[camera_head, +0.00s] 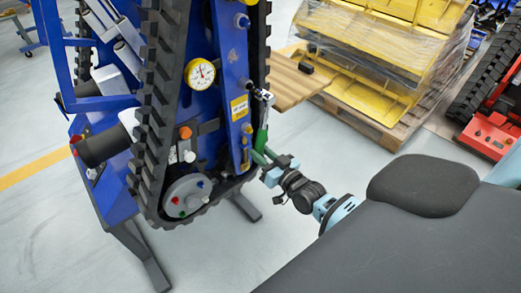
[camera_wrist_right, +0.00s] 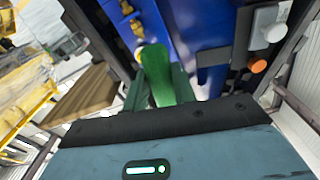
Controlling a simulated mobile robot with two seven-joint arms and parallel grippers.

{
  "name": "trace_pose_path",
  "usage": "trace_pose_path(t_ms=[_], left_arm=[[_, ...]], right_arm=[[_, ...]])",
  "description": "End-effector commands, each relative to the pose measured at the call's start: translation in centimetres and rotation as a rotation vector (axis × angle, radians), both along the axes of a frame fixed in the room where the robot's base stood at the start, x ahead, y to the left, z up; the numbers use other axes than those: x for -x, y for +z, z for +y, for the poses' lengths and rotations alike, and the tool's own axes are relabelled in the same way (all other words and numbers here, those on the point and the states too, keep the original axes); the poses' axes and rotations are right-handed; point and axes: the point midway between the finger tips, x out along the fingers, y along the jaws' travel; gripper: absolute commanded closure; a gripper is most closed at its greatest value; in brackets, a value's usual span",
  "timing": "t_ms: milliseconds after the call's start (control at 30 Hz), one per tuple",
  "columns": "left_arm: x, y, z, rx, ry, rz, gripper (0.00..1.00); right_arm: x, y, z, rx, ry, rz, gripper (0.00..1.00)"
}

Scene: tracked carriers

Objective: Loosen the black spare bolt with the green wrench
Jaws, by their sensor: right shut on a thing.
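My right gripper (camera_head: 262,156) comes in from the right and is shut on the green wrench (camera_head: 262,132), beside the blue frame of the tracked carrier. The wrench stands roughly upright, with its metal head (camera_head: 264,97) up against the frame's edge, just right of a yellow label. The black spare bolt cannot be made out clearly; the wrench head covers that spot. My left gripper is not in view.
The tracked carrier (camera_head: 231,60) stands upright, with a black rubber track (camera_head: 160,90), a dial gauge (camera_head: 200,72) and coloured knobs. A wooden board (camera_head: 290,85) is behind the wrench. Yellow wrapped parts (camera_head: 370,90) sit on a pallet.

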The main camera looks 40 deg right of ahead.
Motion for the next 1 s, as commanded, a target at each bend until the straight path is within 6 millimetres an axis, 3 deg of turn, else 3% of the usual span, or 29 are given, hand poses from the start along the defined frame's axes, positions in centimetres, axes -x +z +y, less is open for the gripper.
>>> trace_pose_path(t_ms=[333,800,1000], left_arm=[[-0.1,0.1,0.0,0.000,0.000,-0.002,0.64],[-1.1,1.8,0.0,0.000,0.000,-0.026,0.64],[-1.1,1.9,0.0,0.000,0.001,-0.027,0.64]], right_arm=[[0.2,0.2,0.0,0.001,-0.001,-0.003,1.00],[3.7,0.3,-0.3,0.002,0.000,-0.004,1.00],[4.0,0.2,-0.4,0.001,0.000,-0.004,1.00]])
